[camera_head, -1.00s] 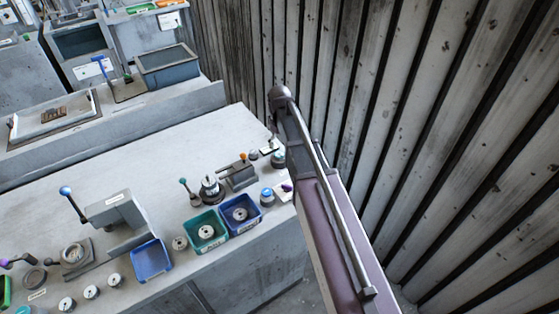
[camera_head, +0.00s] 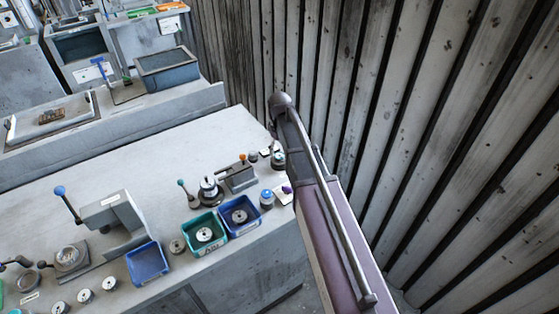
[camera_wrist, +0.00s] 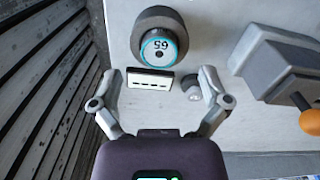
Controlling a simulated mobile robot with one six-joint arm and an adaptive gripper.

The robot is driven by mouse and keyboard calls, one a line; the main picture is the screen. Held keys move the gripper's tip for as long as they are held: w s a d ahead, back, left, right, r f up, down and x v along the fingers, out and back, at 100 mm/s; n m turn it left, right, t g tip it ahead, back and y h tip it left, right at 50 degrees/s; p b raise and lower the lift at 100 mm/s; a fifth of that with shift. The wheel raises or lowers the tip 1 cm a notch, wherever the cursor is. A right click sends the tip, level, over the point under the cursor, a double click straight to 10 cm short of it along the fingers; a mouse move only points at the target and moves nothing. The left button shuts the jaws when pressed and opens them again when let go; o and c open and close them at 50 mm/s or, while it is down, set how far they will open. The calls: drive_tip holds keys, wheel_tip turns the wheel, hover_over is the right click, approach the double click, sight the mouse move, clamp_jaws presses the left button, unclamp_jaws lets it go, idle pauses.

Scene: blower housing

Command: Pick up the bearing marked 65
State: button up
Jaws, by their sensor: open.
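The bearing marked 65 (camera_wrist: 160,50) shows in the wrist view at the top centre. It has a grey face with a teal rim and sits in or on a dark round holder (camera_wrist: 142,20). My gripper (camera_wrist: 160,80) is open and empty, its two fingers spread left and right. In the head view, a dark round piece with a teal rim (camera_head: 278,160) stands beside my arm, which partly hides that area.
A grey block fixture with an orange knob (camera_wrist: 309,121) is right of the bearing. The head view shows a green bin (camera_head: 190,226) and a blue bin (camera_head: 225,213) with round parts on the grey bench (camera_head: 130,165). A slatted wall (camera_head: 400,100) stands close on the right.

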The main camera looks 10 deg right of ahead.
sight(280, 156)
drive_tip(key=shift+f+b, duration=1.5)
drive_tip(key=shift+f, duration=0.3)
clamp_jaws()
drive_tip(key=shift+r, duration=0.15)
wheel_tip(280, 156, up, 4)
drive_tip(key=p, duration=0.4)
drive_tip(key=shift+f, duration=0.2)
drive_tip(key=s, duration=1)
drive_tip(key=s+r+p, duration=0.1)
drive_tip(key=s, duration=0.5)
drive_tip(key=shift+r, duration=0.1)
